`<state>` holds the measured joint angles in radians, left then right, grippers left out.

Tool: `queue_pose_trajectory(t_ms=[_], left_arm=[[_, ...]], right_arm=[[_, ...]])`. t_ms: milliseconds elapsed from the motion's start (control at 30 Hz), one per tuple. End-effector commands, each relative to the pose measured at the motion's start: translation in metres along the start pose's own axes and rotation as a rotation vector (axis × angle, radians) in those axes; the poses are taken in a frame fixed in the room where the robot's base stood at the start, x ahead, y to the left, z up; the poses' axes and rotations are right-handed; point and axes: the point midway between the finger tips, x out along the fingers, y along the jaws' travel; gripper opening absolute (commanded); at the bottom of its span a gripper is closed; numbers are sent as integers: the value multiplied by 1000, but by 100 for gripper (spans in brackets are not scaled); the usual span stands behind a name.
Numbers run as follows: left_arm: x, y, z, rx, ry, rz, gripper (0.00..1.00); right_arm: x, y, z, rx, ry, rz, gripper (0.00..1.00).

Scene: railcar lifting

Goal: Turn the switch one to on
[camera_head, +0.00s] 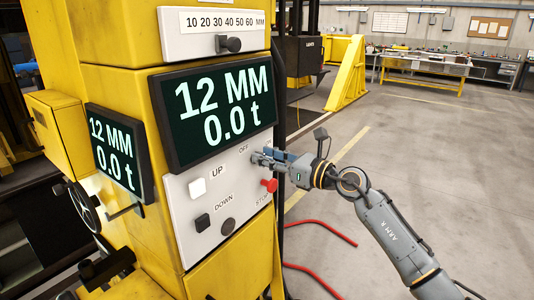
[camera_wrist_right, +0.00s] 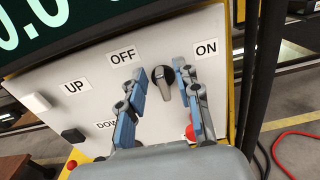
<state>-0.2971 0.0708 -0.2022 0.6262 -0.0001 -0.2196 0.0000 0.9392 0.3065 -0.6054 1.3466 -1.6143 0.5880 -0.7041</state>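The rotary switch (camera_wrist_right: 162,82) is a dark round knob with a silver-grey pointer on the light grey control panel (camera_head: 208,235). It sits between an OFF label (camera_wrist_right: 123,55) on its left and an ON label (camera_wrist_right: 206,48) on its right. The pointer is tilted, nearer to OFF at its upper end. My right gripper (camera_head: 256,158) reaches the panel from the right. In the wrist view its two blue-grey fingers (camera_wrist_right: 168,80) are open, one on each side of the switch. I cannot tell whether they touch it. My left gripper is not in view.
A white UP button (camera_head: 197,188), a black DOWN button (camera_head: 202,222), a dark round knob (camera_head: 228,226) and a red STOP button (camera_head: 269,185) are close by. The display (camera_head: 215,112) reads 12 MM and 0.0 t. Red hoses (camera_head: 325,229) lie on the open floor.

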Motion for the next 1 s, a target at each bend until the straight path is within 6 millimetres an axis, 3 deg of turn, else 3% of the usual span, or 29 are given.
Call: queue_pose_trajectory(t_ms=[300,467,500,1000], left_arm=[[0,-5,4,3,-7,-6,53],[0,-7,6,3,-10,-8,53],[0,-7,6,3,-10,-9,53],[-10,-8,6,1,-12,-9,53]], right_arm=[[3,0,0,0,0,0,33],[3,0,0,0,0,0,2],[3,0,0,0,0,0,0],[3,-1,1,80,3,0,0]])
